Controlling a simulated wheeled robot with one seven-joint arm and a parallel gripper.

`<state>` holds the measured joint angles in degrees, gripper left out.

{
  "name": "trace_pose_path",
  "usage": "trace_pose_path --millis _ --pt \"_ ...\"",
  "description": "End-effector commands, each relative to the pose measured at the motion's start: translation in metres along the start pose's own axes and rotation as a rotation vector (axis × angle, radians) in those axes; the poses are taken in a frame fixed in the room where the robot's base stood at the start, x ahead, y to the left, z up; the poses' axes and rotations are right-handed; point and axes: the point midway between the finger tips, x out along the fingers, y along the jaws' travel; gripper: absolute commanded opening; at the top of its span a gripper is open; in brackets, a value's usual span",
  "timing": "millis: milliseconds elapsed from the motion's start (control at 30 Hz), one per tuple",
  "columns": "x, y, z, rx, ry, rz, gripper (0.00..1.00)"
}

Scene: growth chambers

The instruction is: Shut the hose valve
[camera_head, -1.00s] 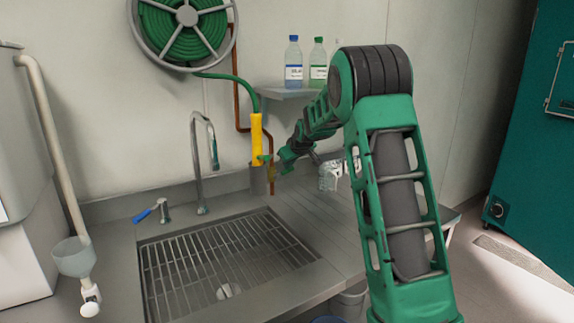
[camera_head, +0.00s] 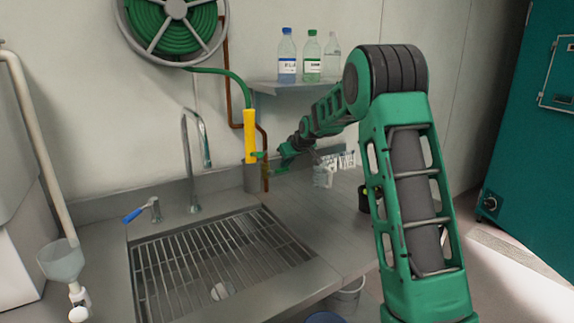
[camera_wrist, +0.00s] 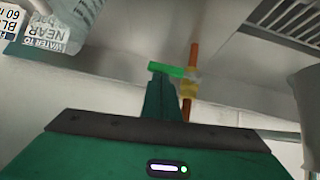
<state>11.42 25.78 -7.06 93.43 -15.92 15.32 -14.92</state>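The hose valve (camera_head: 265,168) sits on the thin copper pipe behind the sink, right of the yellow hose wand (camera_head: 250,136). Its green lever (camera_head: 258,155) sticks out sideways. In the wrist view, the lever (camera_wrist: 166,69) lies across the line of the copper pipe, beside the brass-coloured valve body (camera_wrist: 191,84). My gripper (camera_wrist: 161,80) has its fingers close together, with the tips right at the lever. Contact is unclear. In the head view, my gripper (camera_head: 279,170) reaches in from the right, close to the valve.
The hose reel (camera_head: 172,20) hangs above on the wall. A tall faucet (camera_head: 190,160), a sink grate (camera_head: 215,260) and a small blue-handled tap (camera_head: 140,211) are to the left. Labelled containers (camera_head: 325,172) stand behind my gripper.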

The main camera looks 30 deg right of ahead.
Motion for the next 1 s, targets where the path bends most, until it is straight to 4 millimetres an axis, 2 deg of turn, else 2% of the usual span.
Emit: trace_pose_path --millis 733,867,1000 --pt "-0.014 0.001 -0.016 -0.001 0.002 0.0 0.0" --pt "-0.025 0.002 -0.028 -0.002 0.004 0.0 0.0" --pt "-0.047 0.005 -0.041 -0.002 0.002 0.0 0.0"
